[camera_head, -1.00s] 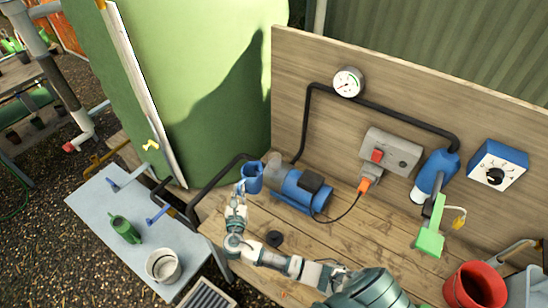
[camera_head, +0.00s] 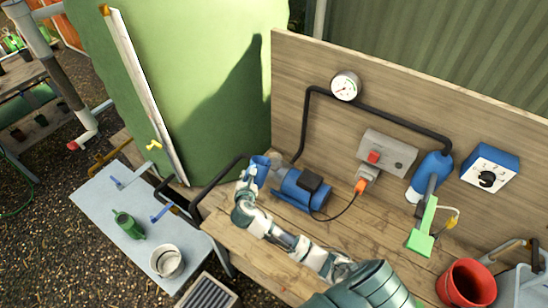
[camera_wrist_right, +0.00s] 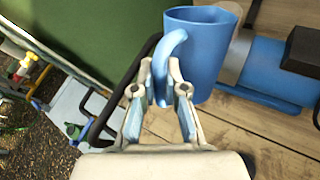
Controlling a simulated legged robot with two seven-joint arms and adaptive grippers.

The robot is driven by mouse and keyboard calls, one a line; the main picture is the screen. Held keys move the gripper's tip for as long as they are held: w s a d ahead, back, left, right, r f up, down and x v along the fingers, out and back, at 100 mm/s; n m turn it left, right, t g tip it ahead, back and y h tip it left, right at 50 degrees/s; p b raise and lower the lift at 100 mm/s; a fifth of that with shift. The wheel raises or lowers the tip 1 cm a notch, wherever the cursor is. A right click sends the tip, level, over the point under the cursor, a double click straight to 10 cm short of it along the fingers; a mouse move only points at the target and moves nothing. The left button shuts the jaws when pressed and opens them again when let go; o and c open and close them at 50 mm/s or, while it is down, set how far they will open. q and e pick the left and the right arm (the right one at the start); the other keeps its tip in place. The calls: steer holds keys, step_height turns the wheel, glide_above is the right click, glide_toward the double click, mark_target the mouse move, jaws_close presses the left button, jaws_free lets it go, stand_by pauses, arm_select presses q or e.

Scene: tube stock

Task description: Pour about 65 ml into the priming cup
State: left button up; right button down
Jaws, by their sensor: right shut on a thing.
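A blue cup (camera_head: 262,168) with a curved handle is held up beside the left end of the blue pump (camera_head: 299,188). My right gripper (camera_head: 247,182) is shut on its handle. In the right wrist view the cup (camera_wrist_right: 204,58) stands just beyond my fingers (camera_wrist_right: 162,88), its rim up and slightly tilted. The pump's grey end (camera_wrist_right: 238,58) shows right behind it; I cannot tell whether they touch. The cup's contents are hidden. I cannot make out a separate priming cup. My left gripper is out of view.
A black pipe (camera_head: 306,125) runs up the wooden backboard to a gauge (camera_head: 345,86).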

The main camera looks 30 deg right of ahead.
mark_target(255, 165)
steer(key=shift+w+d+r+y, duration=0.2)
steer(key=shift+d+r+y, duration=0.1)
steer(key=shift+d, duration=0.2)
steer(key=shift+r, duration=0.1)
steer(key=shift+w+d+r, duration=0.1)
steer(key=shift+w+d+r+m+g+y, duration=0.1)
steer(key=shift+d+r+m+g+y, duration=0.1)
steer(key=shift+d+m+g+y, duration=0.25)
steer(key=shift+w+d+r+y, duration=0.1)
steer(key=shift+d+r+y, duration=0.05)
steer(key=shift+r+y, duration=0.15)
stand_by(0.3)
steer(key=shift+d+r+g, duration=0.2)
steer(key=shift+g, duration=0.05)
steer(key=shift+w+d+r+m+y, duration=0.25)
steer(key=shift+d+r+y, duration=0.15)
steer(key=shift+d, duration=0.1)
stand_by(0.7)
steer(key=shift+w+d+r+m+g+y, duration=0.1)
steer(key=shift+d+r+m+g+y, duration=0.1)
steer(key=shift+d+r+y, duration=0.15)
steer(key=shift+w+d+r+m+g+y, duration=0.1)
steer(key=shift+r+g+y, duration=0.1)
steer(key=shift+r, duration=0.25)
stand_by(0.6)
